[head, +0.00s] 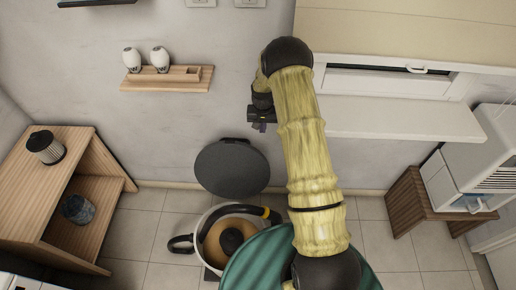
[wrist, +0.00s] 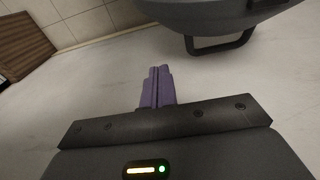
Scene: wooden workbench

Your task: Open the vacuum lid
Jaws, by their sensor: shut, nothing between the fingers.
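The vacuum (head: 201,232) stands on the floor at the lower middle of the head view, partly hidden by my arm. Its round dark lid (head: 232,170) is raised, tilted up behind the open body, with a small tab at its top edge. The open body shows a tan, rounded interior and a black-and-yellow hose. In the wrist view the lid (wrist: 205,14) fills the top right, with a loop handle (wrist: 222,45) on its rim. My gripper (wrist: 157,75) has its purple fingers together and empty, apart from the handle. In the head view my gripper (head: 262,115) is above and right of the lid.
A wooden shelf unit (head: 65,190) with a filter (head: 45,147) on top stands at left. A wall shelf (head: 165,78) holds two white containers. A white ledge (head: 400,118) and a small wooden stand (head: 428,205) are at right. Wall and tiled floor around the lid are clear.

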